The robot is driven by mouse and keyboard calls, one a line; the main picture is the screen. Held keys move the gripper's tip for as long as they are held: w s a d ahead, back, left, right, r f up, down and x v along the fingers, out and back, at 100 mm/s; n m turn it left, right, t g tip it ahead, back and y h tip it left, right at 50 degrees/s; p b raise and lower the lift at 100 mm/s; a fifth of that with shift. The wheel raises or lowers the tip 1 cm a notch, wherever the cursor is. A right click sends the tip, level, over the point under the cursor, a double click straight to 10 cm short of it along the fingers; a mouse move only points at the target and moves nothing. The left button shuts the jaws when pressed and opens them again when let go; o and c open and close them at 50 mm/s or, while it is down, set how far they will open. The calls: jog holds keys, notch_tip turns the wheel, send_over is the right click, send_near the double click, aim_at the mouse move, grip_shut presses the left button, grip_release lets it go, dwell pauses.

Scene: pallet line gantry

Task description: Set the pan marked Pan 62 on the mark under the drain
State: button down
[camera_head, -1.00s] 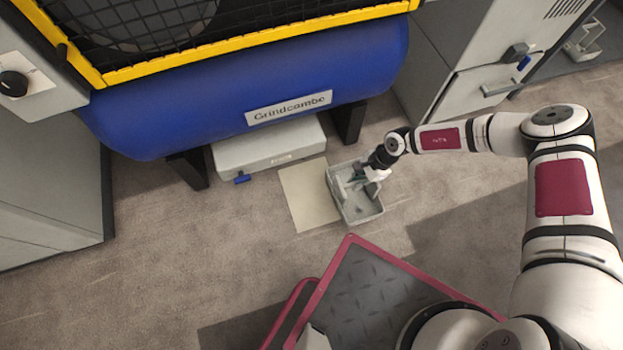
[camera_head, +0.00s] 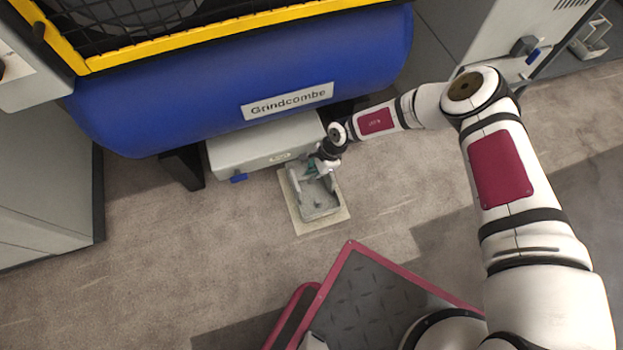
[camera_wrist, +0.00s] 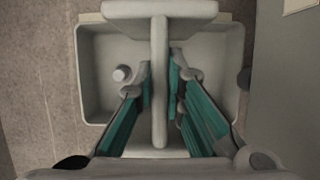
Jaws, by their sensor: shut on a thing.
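A grey open pan (camera_head: 322,212) is over the pale square mark (camera_head: 306,229) on the floor, in front of the grey box under the blue tank. The mark's border shows around the pan; whether the pan touches the floor I cannot tell. No label on the pan is readable. My gripper (camera_head: 315,172) is at the pan's end nearest the tank. In the wrist view my gripper (camera_wrist: 160,85) is shut on the pan's central bar handle, with the pan's walls (camera_wrist: 92,75) on both sides. A small round pale knob (camera_wrist: 122,73) shows inside the pan.
The blue tank (camera_head: 250,85) marked Grindcombe overhangs close behind. Another grey tray (camera_head: 592,38) lies at far right. Carpet left of the mark is clear.

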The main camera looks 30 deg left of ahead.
jog(key=shift+f, duration=0.85)
jog(key=c, duration=1.7)
grip_release()
jog(key=shift+o, duration=0.2)
jog(key=p+v, duration=0.4)
jog(key=v, duration=0.8)
